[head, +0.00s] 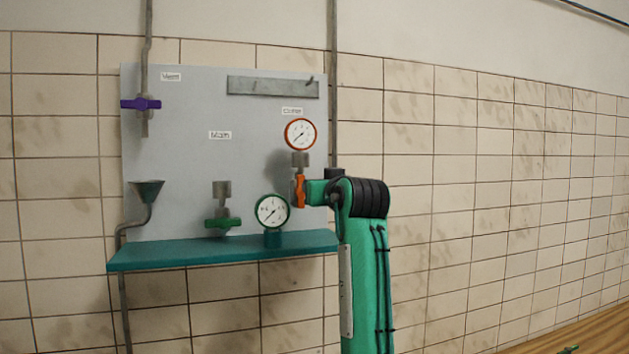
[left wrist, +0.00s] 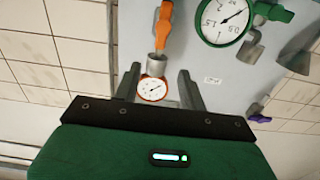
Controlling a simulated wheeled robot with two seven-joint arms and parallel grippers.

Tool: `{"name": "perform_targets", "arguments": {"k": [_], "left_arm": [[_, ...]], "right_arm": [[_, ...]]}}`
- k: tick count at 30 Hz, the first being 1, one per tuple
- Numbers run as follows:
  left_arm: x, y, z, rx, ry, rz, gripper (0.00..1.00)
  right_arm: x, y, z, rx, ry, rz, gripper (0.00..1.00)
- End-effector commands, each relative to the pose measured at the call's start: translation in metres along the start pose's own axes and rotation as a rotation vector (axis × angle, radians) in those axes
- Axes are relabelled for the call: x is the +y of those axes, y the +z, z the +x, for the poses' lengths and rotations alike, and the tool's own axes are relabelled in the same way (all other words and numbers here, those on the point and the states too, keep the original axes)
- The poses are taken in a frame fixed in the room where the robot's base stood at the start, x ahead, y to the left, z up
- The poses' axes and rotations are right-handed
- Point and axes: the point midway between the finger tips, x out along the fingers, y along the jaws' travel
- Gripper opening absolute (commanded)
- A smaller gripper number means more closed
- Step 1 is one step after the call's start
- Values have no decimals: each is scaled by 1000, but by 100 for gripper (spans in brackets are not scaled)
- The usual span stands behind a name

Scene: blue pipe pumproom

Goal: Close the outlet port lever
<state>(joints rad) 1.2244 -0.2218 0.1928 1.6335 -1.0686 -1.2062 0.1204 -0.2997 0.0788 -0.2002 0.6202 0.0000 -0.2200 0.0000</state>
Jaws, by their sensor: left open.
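The orange outlet lever (head: 300,190) hangs down from a grey valve body (head: 300,160) below the orange-rimmed gauge (head: 300,134) in the head view. It is upright, in line with the valve. It also shows near the top of the left wrist view (left wrist: 163,28), where the scene appears upside down. My left gripper (left wrist: 160,70) is open and empty, with its fingers on either side of the orange gauge in the picture. The lever lies beyond the fingertips. In the head view my green arm ends close to the lever's right side; the fingers are hidden there, and contact cannot be told.
The grey panel (head: 180,200) also bears a purple vent lever (head: 141,104), a green main lever (head: 222,223) and a green-rimmed gauge (head: 272,211). A teal shelf (head: 180,253) juts out below. A funnel (head: 146,190) stands left. The tiled wall right of my arm is clear.

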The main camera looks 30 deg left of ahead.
Motion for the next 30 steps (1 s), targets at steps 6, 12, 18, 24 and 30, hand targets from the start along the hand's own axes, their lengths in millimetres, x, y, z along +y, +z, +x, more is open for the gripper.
{"name": "perform_targets", "arguments": {"k": [6,12,18,24,30], "left_arm": [[0,-5,39,-2,-2,6,42],[0,-4,78,-3,-1,6,42],[1,-3,110,-2,1,5,42],[1,0,126,-1,1,5,42],[2,2,130,-1,2,3,42]], "right_arm": [[3,-1,-27,-1,3,-1,36],[5,-3,-49,-2,4,-2,36],[5,-5,-67,-2,4,-1,36],[4,-6,-75,-2,3,-1,36],[0,-6,-75,-1,-1,1,36]]}}
